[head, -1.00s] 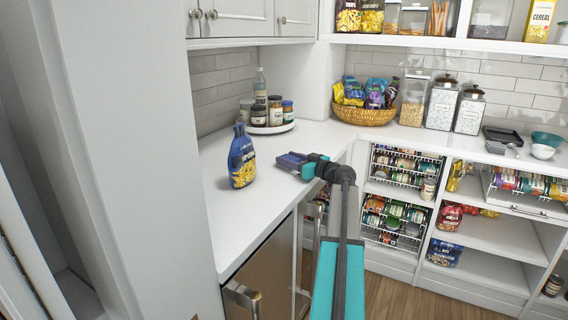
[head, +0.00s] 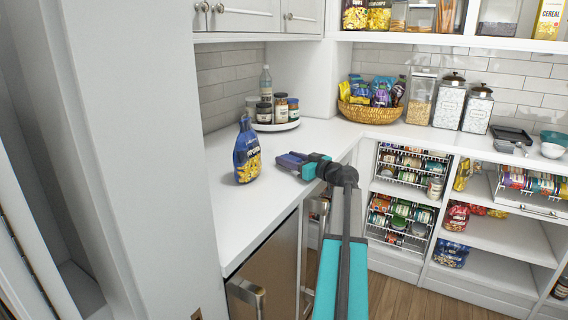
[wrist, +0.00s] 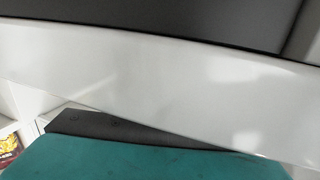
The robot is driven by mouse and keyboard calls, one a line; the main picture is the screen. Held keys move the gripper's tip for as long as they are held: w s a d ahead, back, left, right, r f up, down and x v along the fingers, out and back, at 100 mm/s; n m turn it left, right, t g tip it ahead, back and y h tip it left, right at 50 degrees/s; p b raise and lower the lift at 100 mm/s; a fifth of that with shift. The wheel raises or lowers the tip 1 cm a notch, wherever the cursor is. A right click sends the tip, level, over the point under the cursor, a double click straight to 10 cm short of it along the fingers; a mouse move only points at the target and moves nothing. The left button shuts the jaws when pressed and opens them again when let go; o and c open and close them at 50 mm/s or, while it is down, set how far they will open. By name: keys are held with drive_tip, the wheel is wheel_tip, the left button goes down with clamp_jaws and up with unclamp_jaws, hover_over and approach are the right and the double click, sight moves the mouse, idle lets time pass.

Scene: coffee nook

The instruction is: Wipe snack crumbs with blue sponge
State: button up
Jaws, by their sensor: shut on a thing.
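My gripper (head: 290,159) is low over the white counter (head: 262,212) in the head view, pointing left. It is shut on a small dark blue thing that looks like the blue sponge (head: 291,161). The jaws hide part of it, and I cannot tell whether it touches the counter. No crumbs can be made out on the counter at this size. The wrist view shows no sponge or crumbs.
A blue snack bag (head: 246,151) stands upright on the counter left of my gripper. Behind it is a round tray (head: 276,127) with jars and a bottle. A wicker basket (head: 371,112) of snacks stands further back. The counter's front left is clear.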

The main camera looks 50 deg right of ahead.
drive_tip(key=shift+w+f+b, duration=0.1)
drive_tip(key=shift+w+b, duration=0.1)
drive_tip(key=shift+b, duration=0.5)
drive_tip(key=shift+d, duration=0.1)
drive_tip(key=shift+w+d+b, duration=0.2)
drive_tip(key=shift+d+b, duration=0.2)
drive_tip(key=shift+d, duration=0.05)
drive_tip(key=shift+w+d+b, duration=0.15)
drive_tip(key=shift+d+b, duration=0.3)
drive_tip(key=shift+d, duration=0.25)
drive_tip(key=shift+w+d+b, duration=0.15)
drive_tip(key=shift+d+b, duration=0.3)
drive_tip(key=shift+d, duration=0.25)
drive_tip(key=shift+w+d+b, duration=0.25)
drive_tip(key=shift+d+b, duration=0.4)
drive_tip(key=shift+d, duration=0.35)
drive_tip(key=shift+w+d+b, duration=0.2)
drive_tip(key=shift+d+b, duration=0.45)
drive_tip(key=shift+d, duration=0.3)
drive_tip(key=shift+d, duration=0.15)
drive_tip(key=shift+w+d+b, duration=0.25)
drive_tip(key=shift+d+b, duration=0.3)
drive_tip(key=shift+d, duration=0.35)
drive_tip(key=shift+w+d+b, duration=0.25)
drive_tip(key=shift+d+b, duration=0.3)
drive_tip(key=shift+d, duration=0.35)
